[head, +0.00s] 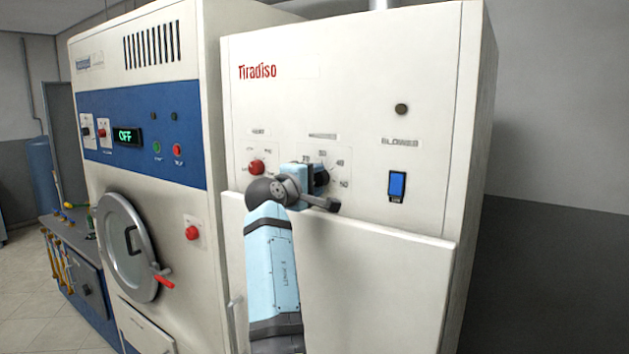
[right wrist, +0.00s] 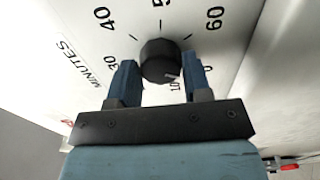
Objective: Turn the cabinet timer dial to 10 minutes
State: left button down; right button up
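The black timer dial (head: 321,175) is on the front panel of the white cabinet marked Tiradiso (head: 350,80). A minutes scale surrounds it. My right gripper (head: 304,176) is at the dial and hides its left and lower parts in the head view. In the right wrist view the dial (right wrist: 160,60) sits between the two blue fingers (right wrist: 161,75), which appear to touch its sides. A pale mark on the dial points to the lower right, near a partly hidden number that looks like 10. My left gripper is not in view.
A red knob (head: 256,167) is left of the dial, and a blue blower switch (head: 397,186) is to the right. A projecting white lower panel (head: 380,270) lies below. A machine with a round door (head: 127,248) stands on the left.

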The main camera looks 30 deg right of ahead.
jog(key=c, duration=0.4)
jog(key=shift+d+m+b, duration=0.1)
jog(key=shift+m+b, duration=0.3)
jog(key=shift+b, duration=0.05)
jog(key=shift+f+m+b, duration=0.15)
jog(key=shift+m+b, duration=0.8)
jog(key=shift+m, duration=0.05)
jog(key=m+b, duration=0.2)
jog(key=shift+m, duration=0.3)
jog(key=shift+m+b, duration=1.5)
jog(key=shift+m, duration=0.2)
pick_arm(q)
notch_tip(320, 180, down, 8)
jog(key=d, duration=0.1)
jog(key=shift+b, duration=0.35)
pick_arm(e)
jog(key=shift+r+m, duration=0.2)
jog(key=shift+m, duration=0.3)
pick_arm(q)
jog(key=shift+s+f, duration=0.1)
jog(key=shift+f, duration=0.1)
